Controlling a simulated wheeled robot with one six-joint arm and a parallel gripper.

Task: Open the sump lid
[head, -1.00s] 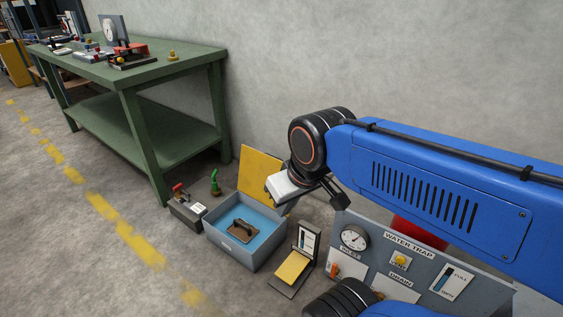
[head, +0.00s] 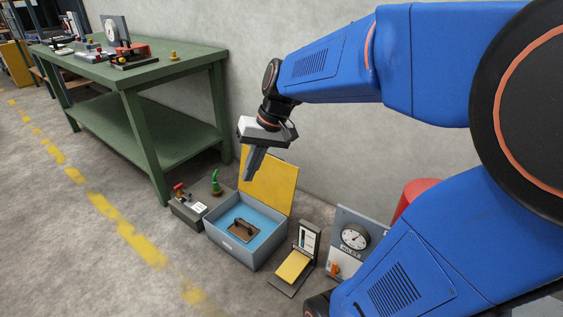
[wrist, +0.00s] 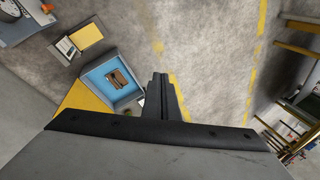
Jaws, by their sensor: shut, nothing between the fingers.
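The sump is a grey open-topped box (head: 243,262) on the floor by the wall. Its yellow lid (head: 268,186) stands raised at the back edge, leaning toward the wall. Blue shows inside the box, with a brown plate with a dark handle (head: 242,230) in it. The wrist view also shows the box (wrist: 130,98) and part of the lid (wrist: 84,99). My gripper (head: 250,178) is shut and empty, pointing down in front of the lid's upper left part in the head view. I cannot tell whether it touches the lid.
A small grey unit with a red lever (head: 186,212) and a green part (head: 215,182) stands left of the box. A yellow pedal stand (head: 293,266) and gauge panel (head: 352,215) stand right. A green workbench (head: 140,75) stands behind left. Floor at front left is clear.

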